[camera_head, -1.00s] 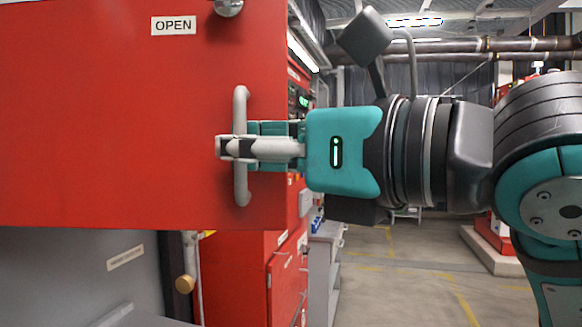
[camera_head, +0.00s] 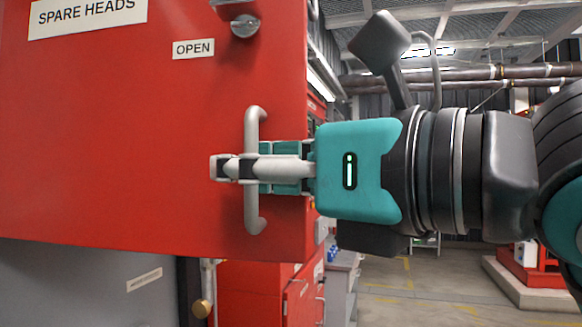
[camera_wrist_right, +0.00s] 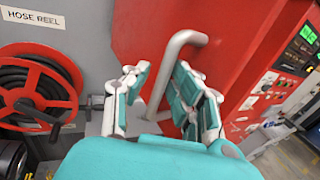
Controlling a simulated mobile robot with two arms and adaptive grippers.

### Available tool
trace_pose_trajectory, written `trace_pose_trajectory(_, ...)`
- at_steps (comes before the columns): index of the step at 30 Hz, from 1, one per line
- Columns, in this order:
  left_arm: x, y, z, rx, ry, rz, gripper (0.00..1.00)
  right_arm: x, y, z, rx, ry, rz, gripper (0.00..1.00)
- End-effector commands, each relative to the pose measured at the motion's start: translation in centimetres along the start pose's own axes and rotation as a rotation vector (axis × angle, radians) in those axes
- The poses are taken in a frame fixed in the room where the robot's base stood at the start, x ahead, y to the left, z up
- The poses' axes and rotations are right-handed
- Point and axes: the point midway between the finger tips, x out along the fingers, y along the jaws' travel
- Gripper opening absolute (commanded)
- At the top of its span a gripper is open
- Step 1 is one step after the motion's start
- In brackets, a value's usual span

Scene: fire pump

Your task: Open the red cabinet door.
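The red cabinet door (camera_head: 120,140) fills the left of the head view, with an "OPEN" label and a silver knob (camera_head: 244,25) near its top. A grey vertical bar handle (camera_head: 253,215) stands near its right edge. My right gripper (camera_head: 238,168) reaches in from the right, its fingers on both sides of the handle's middle, shut on it. In the right wrist view the handle (camera_wrist_right: 184,40) runs between the finger pads, which hide part of it. The door's lower edge slopes down to the right; how far it is ajar is unclear. My left gripper is not in view.
A hose reel (camera_wrist_right: 42,90) with a red frame is at the left in the wrist view. A red control cabinet (camera_head: 295,290) stands behind the door. A red machine on a pale plinth (camera_head: 530,283) is at the right. Floor (camera_head: 420,290) between them is clear.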

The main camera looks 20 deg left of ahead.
Motion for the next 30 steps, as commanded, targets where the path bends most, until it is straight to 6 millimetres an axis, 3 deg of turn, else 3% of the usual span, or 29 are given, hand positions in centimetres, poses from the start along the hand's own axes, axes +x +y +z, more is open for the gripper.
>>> trace_pose_trajectory(13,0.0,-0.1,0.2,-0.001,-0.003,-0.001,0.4,-0.9,-0.1,0.0,0.003,0.0,-0.001,0.34)
trace_pose_trajectory(24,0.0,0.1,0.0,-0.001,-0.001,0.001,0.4,-8.3,-0.2,0.0,0.001,-0.001,-0.004,0.34)
trace_pose_trajectory(30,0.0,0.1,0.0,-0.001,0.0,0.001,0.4,-11.1,-0.1,0.0,0.002,0.0,-0.002,0.34)
